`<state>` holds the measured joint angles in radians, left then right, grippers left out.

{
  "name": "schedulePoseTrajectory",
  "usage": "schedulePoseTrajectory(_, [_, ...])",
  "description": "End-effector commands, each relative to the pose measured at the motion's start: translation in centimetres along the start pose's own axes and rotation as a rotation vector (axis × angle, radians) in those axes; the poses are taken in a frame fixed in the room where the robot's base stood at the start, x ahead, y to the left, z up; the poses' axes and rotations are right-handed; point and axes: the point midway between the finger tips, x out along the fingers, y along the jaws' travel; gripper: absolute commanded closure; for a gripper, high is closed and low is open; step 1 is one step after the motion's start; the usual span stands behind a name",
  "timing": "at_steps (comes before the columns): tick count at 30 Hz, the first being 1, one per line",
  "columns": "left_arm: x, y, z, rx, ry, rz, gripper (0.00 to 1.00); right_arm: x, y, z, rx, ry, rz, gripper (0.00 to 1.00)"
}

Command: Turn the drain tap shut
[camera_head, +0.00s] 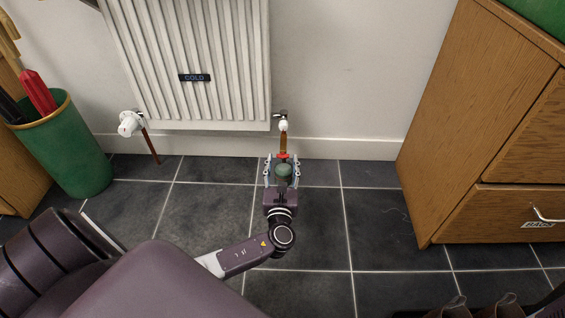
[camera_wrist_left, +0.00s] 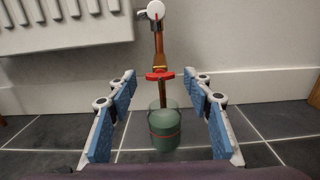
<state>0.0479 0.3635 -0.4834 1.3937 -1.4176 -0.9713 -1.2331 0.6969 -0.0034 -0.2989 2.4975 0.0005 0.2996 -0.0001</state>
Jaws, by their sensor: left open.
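The drain tap has a red handle (camera_wrist_left: 160,75) set crosswise on a copper pipe (camera_wrist_left: 159,45) below the radiator's right end. In the head view the red handle (camera_head: 284,156) shows just beyond my left gripper (camera_head: 283,168). In the left wrist view the fingers of my left gripper (camera_wrist_left: 160,115) are open, one on each side, with the handle ahead between them and not touched. A green cylindrical container (camera_wrist_left: 165,128) stands below the tap, between the fingers in that view. My right gripper is not in view.
The white radiator (camera_head: 195,60) has a "COLD" label and a white valve (camera_head: 130,123) at its left end. A green bin (camera_head: 65,145) with items stands at left. A wooden drawer cabinet (camera_head: 475,120) stands at right.

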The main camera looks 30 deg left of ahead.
Motion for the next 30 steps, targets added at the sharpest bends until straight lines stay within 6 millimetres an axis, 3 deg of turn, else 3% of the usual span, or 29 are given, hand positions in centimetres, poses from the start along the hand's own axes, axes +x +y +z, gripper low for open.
schedulePoseTrajectory(13, [-6.6,-0.1,-0.1,0.0,0.002,-0.002,0.54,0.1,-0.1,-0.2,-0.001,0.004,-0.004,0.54])
schedulePoseTrajectory(30, [-7.2,0.0,-0.1,0.0,0.002,-0.001,0.54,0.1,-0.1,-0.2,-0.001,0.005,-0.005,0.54])
